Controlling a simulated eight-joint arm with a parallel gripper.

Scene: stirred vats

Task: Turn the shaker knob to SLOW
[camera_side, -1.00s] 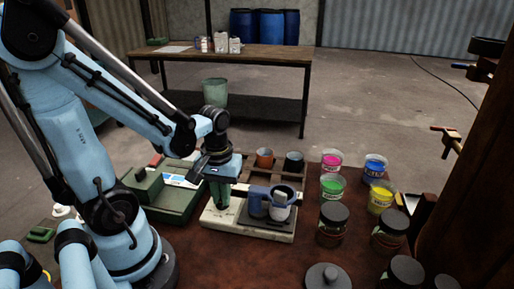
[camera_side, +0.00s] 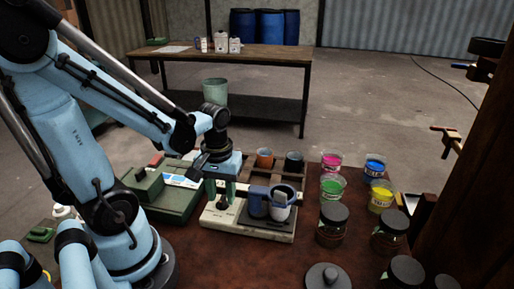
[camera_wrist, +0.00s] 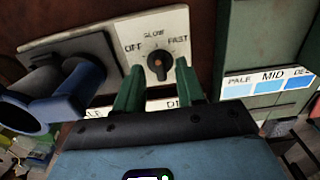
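The shaker (camera_side: 250,225) is a cream-coloured base with a blue cup holder on top. Its dark knob (camera_wrist: 158,64) sits on a pale dial plate marked OFF, SLOW and FAST in the wrist view. An orange mark shows on the knob, but I cannot tell for sure which label it points to. The knob also shows small in the side view (camera_side: 222,203). My gripper (camera_wrist: 158,82) is open with two green fingers, apart and empty. In the side view my gripper (camera_side: 224,192) is just above the knob end of the shaker, with the knob between and beyond the fingertips.
A green box (camera_side: 165,198) with a PALE and MID colour strip (camera_wrist: 272,82) stands close on the left. A rack with cups (camera_side: 264,160) is behind. Paint pots and dark-lidded jars (camera_side: 333,222) stand to the right.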

